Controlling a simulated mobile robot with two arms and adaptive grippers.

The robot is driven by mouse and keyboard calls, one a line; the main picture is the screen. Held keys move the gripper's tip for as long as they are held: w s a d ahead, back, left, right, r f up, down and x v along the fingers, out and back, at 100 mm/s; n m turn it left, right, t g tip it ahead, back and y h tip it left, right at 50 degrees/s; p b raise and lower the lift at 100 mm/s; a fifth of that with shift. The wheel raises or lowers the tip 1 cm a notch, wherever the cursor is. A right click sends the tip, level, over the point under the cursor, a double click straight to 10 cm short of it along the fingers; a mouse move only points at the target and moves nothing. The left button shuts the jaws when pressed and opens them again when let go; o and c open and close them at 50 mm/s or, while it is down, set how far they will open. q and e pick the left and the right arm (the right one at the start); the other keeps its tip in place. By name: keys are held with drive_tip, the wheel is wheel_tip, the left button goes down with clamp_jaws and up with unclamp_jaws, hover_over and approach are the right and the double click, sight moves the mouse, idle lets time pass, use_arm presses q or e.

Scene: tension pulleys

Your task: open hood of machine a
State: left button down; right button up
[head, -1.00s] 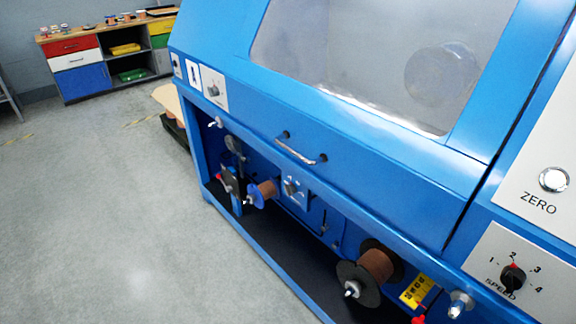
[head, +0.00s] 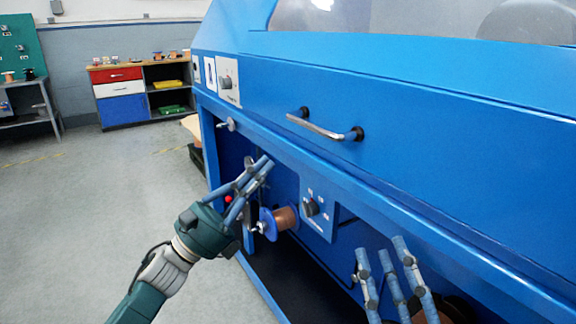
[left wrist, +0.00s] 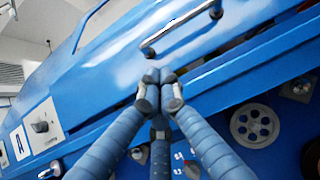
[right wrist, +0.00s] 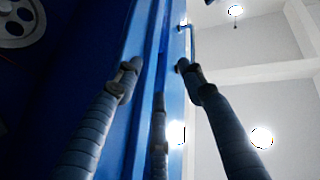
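The blue machine's hood (head: 262,86) fills the upper right of the head view and looks shut. It has a clear window (head: 400,15) and a metal bar handle (head: 322,127) on its front. The handle also shows in the left wrist view (left wrist: 180,32). My left gripper (head: 262,168) is below and left of the handle, apart from it, with nothing visible in it. Its upper fingertips are close together.
A copper spool (head: 284,218) and a knob panel (head: 316,208) sit in the recess under the hood. A small control panel (head: 228,80) is at the machine's left end. A drawer cabinet (head: 122,108) stands at the back. The floor on the left is clear.

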use_arm(q)
approach(311, 116)
drive_tip(key=x, duration=0.4)
drive_tip(key=shift+w+d+r, duration=0.1)
drive_tip(key=shift+d+r, duration=0.1)
drive_tip(key=shift+d, duration=0.15)
use_arm(e)
drive_tip(key=shift+s+r+t, duration=0.35)
drive_tip(key=shift+s+r, duration=0.05)
drive_tip(key=shift+r, duration=0.25)
drive_tip(key=shift+s+r+t, duration=0.35)
drive_tip(key=shift+r, duration=0.25)
